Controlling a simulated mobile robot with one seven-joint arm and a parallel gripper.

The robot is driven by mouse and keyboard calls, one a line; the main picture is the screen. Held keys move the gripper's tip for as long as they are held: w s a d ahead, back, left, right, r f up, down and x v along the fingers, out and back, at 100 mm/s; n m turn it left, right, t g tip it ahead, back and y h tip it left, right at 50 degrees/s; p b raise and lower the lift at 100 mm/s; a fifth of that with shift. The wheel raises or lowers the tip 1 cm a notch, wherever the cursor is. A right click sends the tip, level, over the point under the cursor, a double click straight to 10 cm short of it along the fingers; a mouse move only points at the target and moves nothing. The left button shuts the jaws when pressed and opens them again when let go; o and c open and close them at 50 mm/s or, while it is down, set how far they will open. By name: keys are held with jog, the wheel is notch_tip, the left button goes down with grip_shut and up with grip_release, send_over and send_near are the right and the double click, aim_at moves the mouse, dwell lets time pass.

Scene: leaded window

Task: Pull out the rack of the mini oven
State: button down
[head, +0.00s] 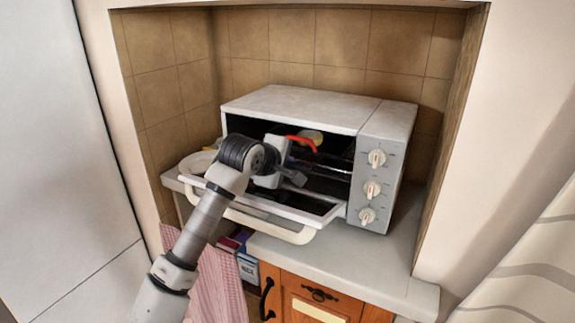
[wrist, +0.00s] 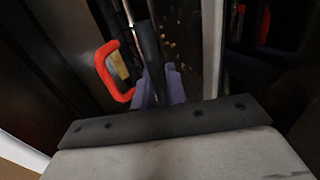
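The white mini oven (head: 300,107) stands in a tiled niche with its door (head: 300,211) folded down. Thin metal bars of the rack (head: 325,167) show inside the dark opening, behind and right of my gripper. My gripper (head: 297,177) is at the oven's mouth, above the lowered door. A red loop-shaped piece (head: 301,142) shows just above it; in the wrist view the red loop (wrist: 116,72) lies left of the dark finger parts. I cannot tell whether my fingers touch the rack or how far apart they are. My arm hides the oven's left front.
Three knobs (head: 373,189) line the oven's right panel. A pale round dish (head: 197,163) stands left of the oven. The counter (head: 380,268) is clear at the front right. A pink checked towel (head: 215,285) hangs below, beside wooden cabinet doors (head: 318,292).

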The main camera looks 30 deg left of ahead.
aim_at(263, 190)
dwell(0.5)
jog(key=shift+s+f+b, duration=0.15)
jog(key=shift+s+b, duration=0.2)
jog(key=shift+s, duration=0.1)
jog(key=shift+s+d+b, duration=0.15)
jog(key=shift+s+b, duration=1.2)
jog(key=shift+s, duration=1.2)
jog(key=shift+s+d+b, duration=0.15)
jog(key=shift+s+b, duration=1.35)
jog(key=shift+s, duration=1)
